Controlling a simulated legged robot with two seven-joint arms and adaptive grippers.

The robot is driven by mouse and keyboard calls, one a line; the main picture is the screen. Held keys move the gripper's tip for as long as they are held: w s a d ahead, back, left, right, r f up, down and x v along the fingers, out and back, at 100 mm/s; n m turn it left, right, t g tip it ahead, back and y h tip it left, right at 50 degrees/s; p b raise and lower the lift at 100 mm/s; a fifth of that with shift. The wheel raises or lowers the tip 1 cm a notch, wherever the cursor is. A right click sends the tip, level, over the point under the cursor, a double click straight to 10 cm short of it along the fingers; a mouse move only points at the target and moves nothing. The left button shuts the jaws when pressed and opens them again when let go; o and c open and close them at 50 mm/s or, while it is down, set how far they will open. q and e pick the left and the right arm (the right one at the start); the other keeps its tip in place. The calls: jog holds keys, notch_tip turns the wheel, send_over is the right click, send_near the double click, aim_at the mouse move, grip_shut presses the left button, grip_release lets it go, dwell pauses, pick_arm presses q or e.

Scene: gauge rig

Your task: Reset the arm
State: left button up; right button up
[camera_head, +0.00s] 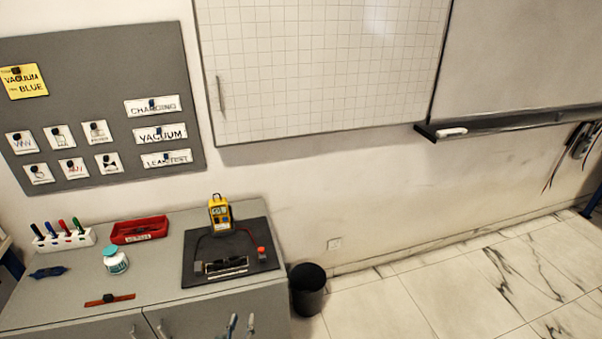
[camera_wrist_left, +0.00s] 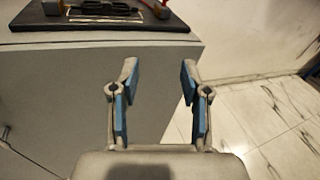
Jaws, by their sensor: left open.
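My left gripper (camera_head: 238,325) shows at the bottom edge of the head view, below the front edge of the grey cabinet (camera_head: 60,318). In the left wrist view my left gripper (camera_wrist_left: 158,80) is open and empty, its two blue-padded fingers apart in front of the cabinet's side. A yellow gauge device (camera_head: 221,213) stands upright on a black mat (camera_head: 200,274) on the cabinet top. A dark strip-like part and a small red-topped piece (camera_head: 261,253) are also on the mat. My right gripper is in neither view.
The tiled floor further right is clear.

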pick_arm(q)
jog(key=s+a+f+n+g+y, duration=0.1)
jog(key=s+a+f+n+g, duration=0.2)
jog(key=f+n, duration=0.4)
jog(key=s+f+n+g+y, duration=0.1)
jog(key=s+f+n+g, duration=0.1)
jog(key=s+f+n, duration=0.55)
jog(key=s+a+f+n+g+y, duration=0.1)
jog(key=s+a+f+n+g, duration=0.2)
jog(key=f, duration=0.7)
jog(key=s+f+n+g, duration=0.2)
jog(key=s+f+n, duration=0.2)
jog(key=s, duration=0.3)
jog(key=s+d+f+n+g+h+p, duration=0.1)
jog(key=s+f+n+g, duration=0.2)
jog(key=s+f+n, duration=0.2)
jog(key=s+d+f+n+g, duration=0.1)
jog(key=s+f+n, duration=0.4)
jog(key=s, duration=0.6)
jog(key=shift+n+g+h, duration=0.3)
jog(key=shift+n+g, duration=0.45)
jog(key=shift+g, duration=0.15)
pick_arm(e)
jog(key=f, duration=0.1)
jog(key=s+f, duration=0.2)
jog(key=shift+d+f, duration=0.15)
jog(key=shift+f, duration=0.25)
